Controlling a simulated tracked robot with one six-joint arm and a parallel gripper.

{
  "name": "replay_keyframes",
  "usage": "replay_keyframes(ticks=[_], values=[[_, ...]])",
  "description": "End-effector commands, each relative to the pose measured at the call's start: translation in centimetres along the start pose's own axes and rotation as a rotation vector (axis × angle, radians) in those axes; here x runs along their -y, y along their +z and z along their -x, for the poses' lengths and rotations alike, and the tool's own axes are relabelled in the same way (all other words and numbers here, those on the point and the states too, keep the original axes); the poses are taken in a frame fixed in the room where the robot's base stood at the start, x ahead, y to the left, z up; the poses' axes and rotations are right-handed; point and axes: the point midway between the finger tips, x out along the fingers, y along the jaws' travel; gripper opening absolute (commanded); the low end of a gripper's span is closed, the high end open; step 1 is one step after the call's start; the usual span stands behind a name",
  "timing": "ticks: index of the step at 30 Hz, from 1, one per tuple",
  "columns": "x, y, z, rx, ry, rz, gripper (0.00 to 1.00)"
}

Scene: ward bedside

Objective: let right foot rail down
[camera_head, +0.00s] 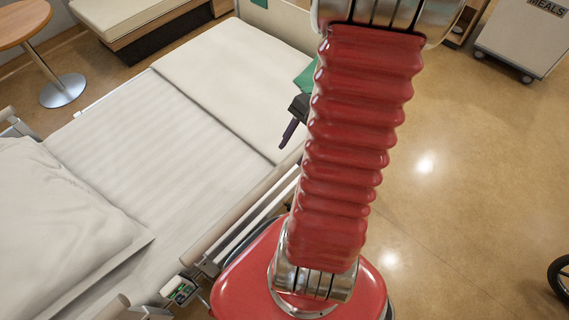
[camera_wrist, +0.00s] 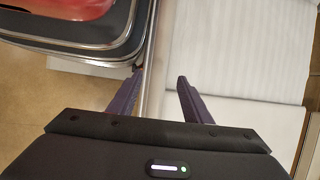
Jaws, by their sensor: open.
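The bed's foot rail (camera_head: 238,222) runs along the near side of the mattress in the head view, beside my red base, partly hidden by my arm. It seems raised to about mattress level, but its exact height is hard to judge. My gripper (camera_head: 289,133) is over the bed's near edge, mostly hidden behind my arm, with one dark purple finger showing. In the wrist view my gripper (camera_wrist: 157,97) is open, its fingers apart. A long pale metal rail bar (camera_wrist: 153,55) passes between them in the picture. I cannot tell how deep it sits or whether it is touched.
The bed's mattress (camera_head: 150,150) is flat, with a pillow (camera_head: 55,230) at the left. A small control panel (camera_head: 182,290) is near the bed's lower edge. A round table (camera_head: 22,22), a bench (camera_head: 150,30) and a meals cart (camera_head: 525,40) stand farther off.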

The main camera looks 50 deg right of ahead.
Motion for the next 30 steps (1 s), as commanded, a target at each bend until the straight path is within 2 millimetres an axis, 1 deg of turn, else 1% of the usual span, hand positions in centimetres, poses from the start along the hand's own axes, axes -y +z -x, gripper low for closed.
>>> replay_keyframes(ticks=[1,6,12,15,20,28,29,30], values=[[0.0,0.1,-0.9,0.003,0.002,0.000,0.45],[0.0,0.1,-3.5,0.004,0.002,-0.001,0.45],[0.0,0.1,-6.1,0.003,0.001,0.001,0.45],[0.0,0.0,-7.1,0.002,0.001,0.000,0.45],[0.0,0.0,-8.0,0.000,0.000,0.001,0.45],[0.0,0.0,-8.0,-0.001,0.000,0.001,0.45],[0.0,0.0,-8.0,0.000,0.000,0.001,0.44],[0.0,0.0,-8.0,-0.001,0.000,0.001,0.41]])
